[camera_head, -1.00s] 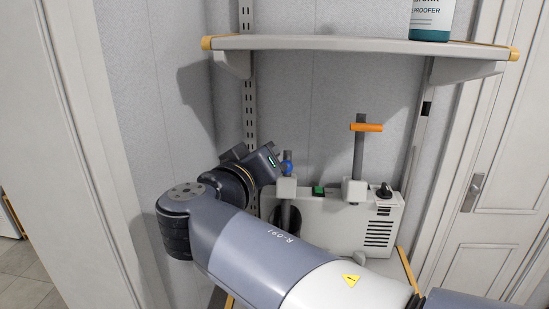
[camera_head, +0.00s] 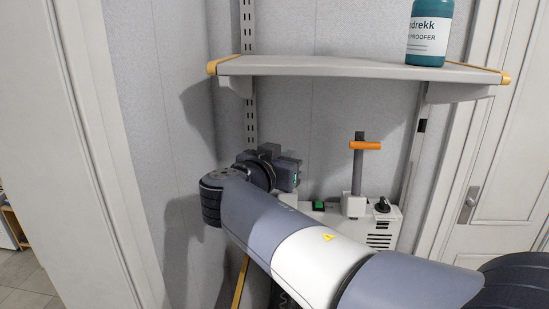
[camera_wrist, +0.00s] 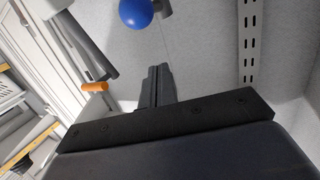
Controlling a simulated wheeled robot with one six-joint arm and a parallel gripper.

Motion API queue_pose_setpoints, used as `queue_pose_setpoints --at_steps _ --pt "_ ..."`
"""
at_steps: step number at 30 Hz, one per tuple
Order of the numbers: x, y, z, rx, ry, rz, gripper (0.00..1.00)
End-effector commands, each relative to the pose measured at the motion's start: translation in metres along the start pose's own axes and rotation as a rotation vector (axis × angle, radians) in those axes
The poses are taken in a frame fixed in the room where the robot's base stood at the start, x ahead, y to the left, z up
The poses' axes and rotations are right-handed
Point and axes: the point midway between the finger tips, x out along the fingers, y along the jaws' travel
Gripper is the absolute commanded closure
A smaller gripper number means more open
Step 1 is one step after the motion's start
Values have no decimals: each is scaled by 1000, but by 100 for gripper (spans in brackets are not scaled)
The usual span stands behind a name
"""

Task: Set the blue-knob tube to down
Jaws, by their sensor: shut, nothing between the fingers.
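The blue knob (camera_wrist: 135,13) of the blue-knob tube is a round ball at the top edge of the wrist view. A small grey piece shows beside it, and most of its tube is out of that view. In the head view my arm and gripper hide the knob and tube. My gripper (camera_wrist: 158,85) is shut and empty, its fingers together and pointing toward the knob's side of the picture. The knob appears apart from the fingertips; its distance in depth is hard to tell. In the head view my gripper (camera_head: 297,172) is above the left part of the white box.
The white box (camera_head: 385,222) carries a second grey tube (camera_head: 357,175) with an orange handle (camera_head: 365,145), a green switch (camera_head: 318,205) and a black dial (camera_head: 382,205). A shelf (camera_head: 350,68) with a teal bottle (camera_head: 429,35) hangs above. The wall is close behind.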

Motion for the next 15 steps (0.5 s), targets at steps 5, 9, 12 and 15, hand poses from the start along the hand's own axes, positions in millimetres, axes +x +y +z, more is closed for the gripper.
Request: queue_pose_setpoints --at_steps 5,9,12,15 --pt "8 0 16 -5 -2 -2 100" --pt "3 -1 30 -3 -1 -3 100" --pt "1 0 36 -2 -1 -2 100" --pt "0 0 38 -1 0 -1 100"
